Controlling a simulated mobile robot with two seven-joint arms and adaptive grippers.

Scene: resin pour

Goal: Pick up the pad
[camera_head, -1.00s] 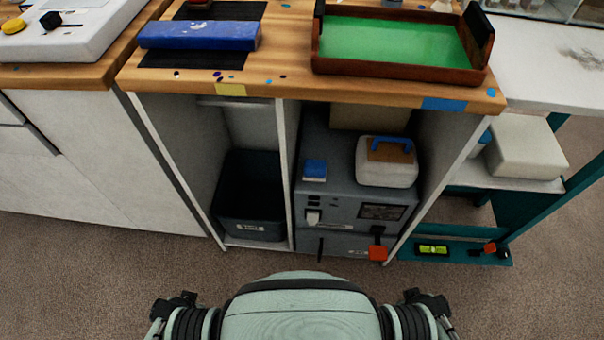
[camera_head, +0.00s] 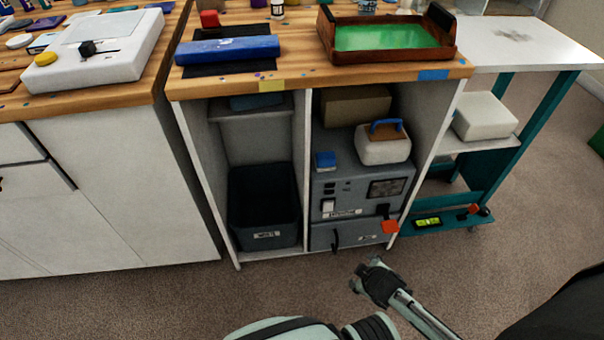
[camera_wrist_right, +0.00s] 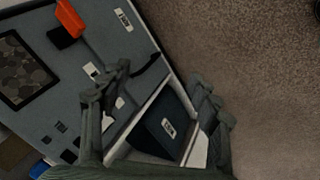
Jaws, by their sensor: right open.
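A small blue block (camera_head: 325,159), which looks like the pad, lies on top of the grey machine (camera_head: 349,202) inside the bench, near its front left corner. A blue patch (camera_wrist_right: 38,169) at the lower left of the right wrist view looks like the same block, cut by the frame. My right gripper (camera_head: 362,277) is open and empty. It is over the floor in front of the machine, low and well apart from the block. In the right wrist view its fingers (camera_wrist_right: 155,98) stand spread, with the bin behind them. My left gripper is out of view.
A white box with a blue handle (camera_head: 383,148) stands right of the block, a brown box (camera_head: 355,105) behind. An upright divider (camera_head: 302,180) separates the machine from a dark bin (camera_head: 264,207). A red-orange handle (camera_head: 390,227) sticks out of the machine's front. Floor in front is clear.

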